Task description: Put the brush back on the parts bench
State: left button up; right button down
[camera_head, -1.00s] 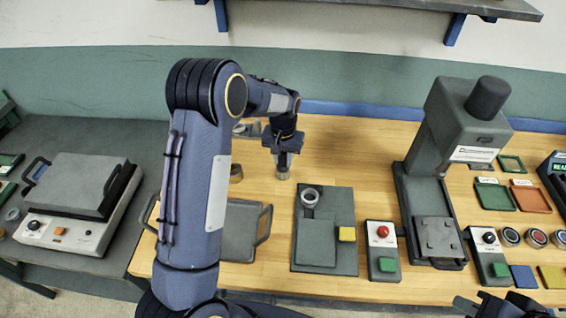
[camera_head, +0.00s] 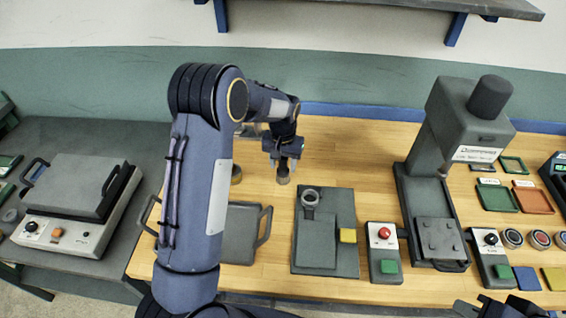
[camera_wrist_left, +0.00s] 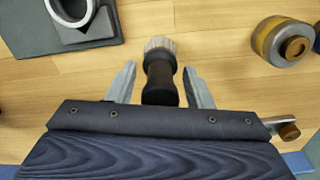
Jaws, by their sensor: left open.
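The brush (camera_wrist_left: 160,72) shows in the left wrist view with a dark handle and a pale, ribbed round end. It stands on the wooden bench top (camera_wrist_left: 215,45), between the two fingers of my left gripper (camera_wrist_left: 160,85), with a gap on each side. In the head view the brush (camera_head: 283,178) is a small dark and grey shape directly below my left gripper (camera_head: 284,163), which is open. My right gripper (camera_head: 500,308) is only partly in view at the bottom right edge, and its fingers cannot be made out.
A grey fixture plate with a ring (camera_head: 310,197) lies right of the brush. A brass-coloured round part (camera_wrist_left: 283,40) sits nearby. A grey tray with handles (camera_head: 242,232) is in front. A press (camera_head: 436,180) stands further right. Bare wood lies behind the fixture.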

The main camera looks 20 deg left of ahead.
pick_arm(q)
notch_tip(320, 180, up, 3)
jog(key=shift+r+p, duration=0.1)
jog(key=shift+p, duration=0.8)
notch_tip(320, 180, up, 8)
jog(key=shift+r, duration=0.2)
jog(key=s+a+r+t+h, duration=0.1)
jog(key=s+r, duration=0.4)
jog(key=s, duration=0.2)
jog(key=s+a+r+t+h, duration=0.1)
jog(key=s+r+h, duration=0.1)
jog(key=s+r, duration=0.45)
jog(key=s+d+f+t, duration=0.1)
jog(key=s+d+f, duration=0.1)
jog(key=s, duration=0.7)
jog(key=s+d+f+t, duration=0.2)
jog(key=s+d, duration=0.1)
jog(key=s, duration=0.6)
jog(key=shift+d+t+h, duration=0.15)
jog(key=shift+t+h, duration=0.15)
jog(key=shift+h, duration=0.1)
jog(key=shift+s, duration=0.1)
